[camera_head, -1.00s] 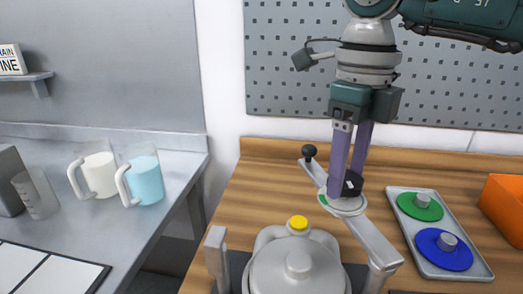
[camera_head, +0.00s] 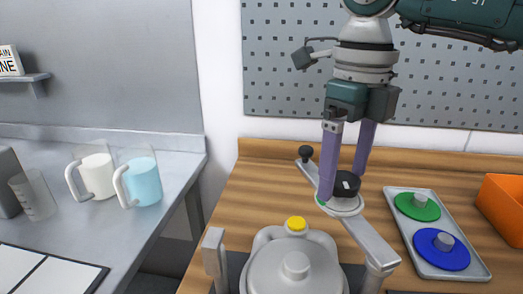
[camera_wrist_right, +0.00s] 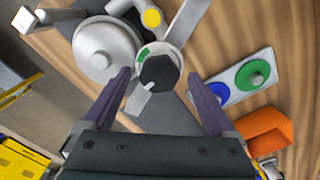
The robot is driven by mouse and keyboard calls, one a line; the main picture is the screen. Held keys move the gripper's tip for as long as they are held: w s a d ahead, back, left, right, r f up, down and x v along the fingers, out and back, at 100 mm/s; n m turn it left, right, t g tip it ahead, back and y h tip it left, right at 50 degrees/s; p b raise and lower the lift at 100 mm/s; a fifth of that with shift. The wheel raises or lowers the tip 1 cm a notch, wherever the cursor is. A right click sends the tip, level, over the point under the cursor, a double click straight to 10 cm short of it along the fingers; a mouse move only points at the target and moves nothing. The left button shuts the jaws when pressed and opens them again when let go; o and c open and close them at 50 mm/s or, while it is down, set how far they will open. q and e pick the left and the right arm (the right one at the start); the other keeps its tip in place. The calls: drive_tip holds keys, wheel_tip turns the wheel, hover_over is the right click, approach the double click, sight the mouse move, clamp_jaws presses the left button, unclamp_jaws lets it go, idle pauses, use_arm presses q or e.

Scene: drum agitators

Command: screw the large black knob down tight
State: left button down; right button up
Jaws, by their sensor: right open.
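The large black knob (camera_head: 346,184) sits on a round light-grey hub at the middle of a metal bar (camera_head: 362,236). A white mark shows on the knob's side, and a green patch shows on the hub. In the right wrist view the knob (camera_wrist_right: 160,72) looks many-sided and lies ahead, between the two fingers. My right gripper (camera_head: 342,190) points down over the knob, with one purple finger to its left and the other behind it. The fingers are open and apart from the knob as far as I can tell. My left gripper is in neither view.
A grey lidded vessel (camera_head: 295,268) with a yellow cap (camera_head: 296,224) stands in front. A tray (camera_head: 466,270) with green and blue discs and an orange bin (camera_head: 503,205) lie right. A small black ball knob (camera_head: 306,153) tops the bar's far end. Two jugs stand left.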

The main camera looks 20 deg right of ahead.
sight(343, 178)
drive_tip(key=shift+r, duration=0.4)
wheel_tip(343, 178, up, 9)
drive_tip(key=b, duration=0.1)
